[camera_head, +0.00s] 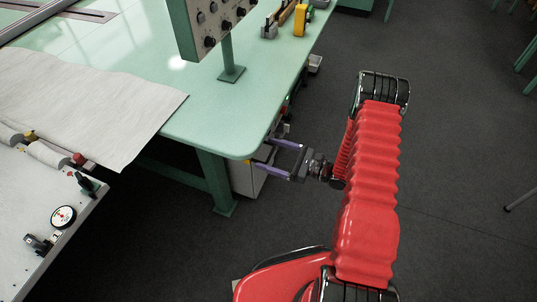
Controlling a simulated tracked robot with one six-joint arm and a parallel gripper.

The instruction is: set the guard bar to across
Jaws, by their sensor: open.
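My gripper (263,153) has two purple fingers, spread apart with nothing visible between them. It points left, just off the rounded front right corner of the green table (215,130). Small dark parts (281,127) show at the table's right edge, close beyond the upper finger. I cannot make out which part is the guard bar, or how it is set; it may be hidden by the tabletop.
A control box with knobs (222,20) stands on a post on the table. White cloth (85,110) lies at left, above a pale panel with a dial (63,217). A yellow item (300,20) stands at the back edge. The dark floor (460,160) at right is mostly clear.

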